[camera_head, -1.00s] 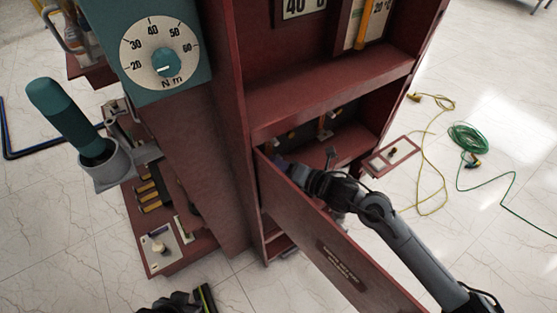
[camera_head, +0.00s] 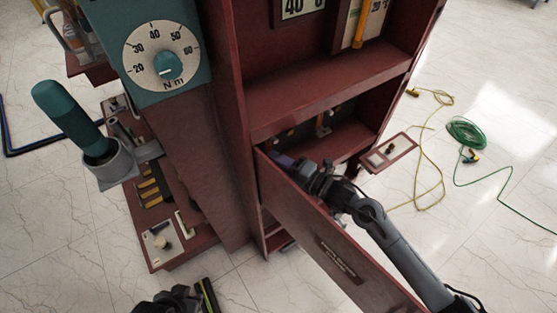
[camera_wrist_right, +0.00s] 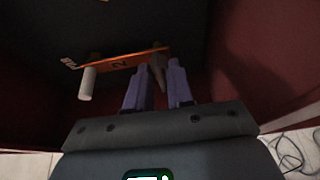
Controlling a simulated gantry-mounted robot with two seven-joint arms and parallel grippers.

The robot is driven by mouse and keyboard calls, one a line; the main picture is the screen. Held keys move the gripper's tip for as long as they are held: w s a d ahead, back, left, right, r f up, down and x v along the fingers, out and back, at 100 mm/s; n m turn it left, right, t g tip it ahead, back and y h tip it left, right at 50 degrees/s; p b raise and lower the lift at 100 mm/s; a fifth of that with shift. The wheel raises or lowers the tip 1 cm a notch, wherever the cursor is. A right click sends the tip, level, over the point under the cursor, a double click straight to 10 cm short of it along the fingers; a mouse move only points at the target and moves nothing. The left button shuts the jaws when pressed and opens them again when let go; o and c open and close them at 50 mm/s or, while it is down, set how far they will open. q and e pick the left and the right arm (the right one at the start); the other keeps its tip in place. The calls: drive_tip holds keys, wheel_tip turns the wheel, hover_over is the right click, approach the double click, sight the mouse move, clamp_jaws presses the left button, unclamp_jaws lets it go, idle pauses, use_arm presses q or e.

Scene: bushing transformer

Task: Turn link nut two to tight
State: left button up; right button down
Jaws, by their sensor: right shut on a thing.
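My right gripper (camera_head: 284,163) reaches past the top of the open red door into the dark lower compartment of the cabinet. In the right wrist view its two purple fingers (camera_wrist_right: 160,88) are shut on a small grey-brown piece (camera_wrist_right: 157,66), apparently link nut two, at the right end of an orange bar (camera_wrist_right: 118,64) marked 2. The fingers hide part of this piece, and its thread is not visible.
The red door (camera_head: 335,255) stands open close beside my right arm. A white cylinder (camera_wrist_right: 87,83) hangs below the orange bar's left end. A teal torque dial (camera_head: 163,58) in N m and a teal handle in a grey holder (camera_head: 110,167) are at left. A small red-framed tray (camera_head: 390,152) juts out right.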

idle(0.3)
drive_tip(key=c, duration=1.3)
unclamp_jaws()
drive_tip(key=shift+s+d, duration=0.25)
drive_tip(key=shift+d, duration=0.15)
drive_tip(key=p+v, duration=0.3)
drive_tip(key=v, duration=0.7)
drive_tip(key=shift+a, duration=0.1)
